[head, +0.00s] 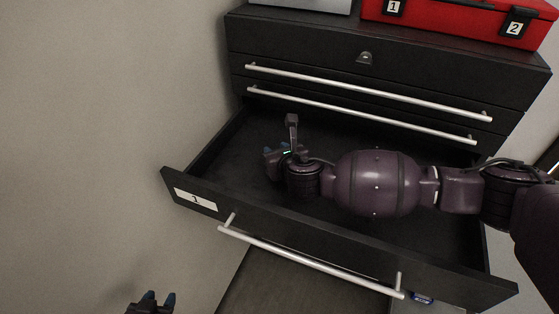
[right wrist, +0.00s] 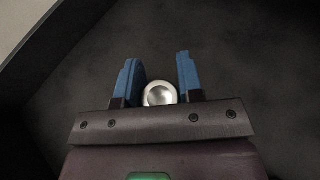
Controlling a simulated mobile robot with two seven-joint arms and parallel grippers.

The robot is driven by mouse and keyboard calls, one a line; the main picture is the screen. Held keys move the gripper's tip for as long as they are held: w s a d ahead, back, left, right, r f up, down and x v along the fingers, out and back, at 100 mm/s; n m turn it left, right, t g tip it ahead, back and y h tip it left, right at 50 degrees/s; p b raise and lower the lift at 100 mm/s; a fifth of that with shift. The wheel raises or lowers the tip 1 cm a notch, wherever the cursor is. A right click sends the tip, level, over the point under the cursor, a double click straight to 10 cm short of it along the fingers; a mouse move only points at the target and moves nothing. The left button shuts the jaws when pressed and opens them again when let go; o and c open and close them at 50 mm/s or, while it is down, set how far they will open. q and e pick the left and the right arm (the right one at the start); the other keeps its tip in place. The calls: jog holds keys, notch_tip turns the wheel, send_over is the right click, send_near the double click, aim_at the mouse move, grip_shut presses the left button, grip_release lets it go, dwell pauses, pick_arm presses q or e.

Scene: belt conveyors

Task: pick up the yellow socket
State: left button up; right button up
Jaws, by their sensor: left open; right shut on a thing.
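My right gripper (head: 276,152) is inside the open drawer, over its left part. In the right wrist view its blue fingers (right wrist: 157,58) are shut on a round, silvery metal thing (right wrist: 160,93) with a hollow end, which looks like a socket seen end-on. No yellow shows on it. In the head view the held thing is too small and hidden to make out clearly. My left gripper (head: 159,298) is open and empty at the bottom edge of the head view, outside the drawer at the left.
A red toolbox (head: 450,18) stands on top. A small blue thing (head: 422,298) shows below the drawer.

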jog(key=shift+c, duration=0.8)
jog(key=shift+r, duration=0.1)
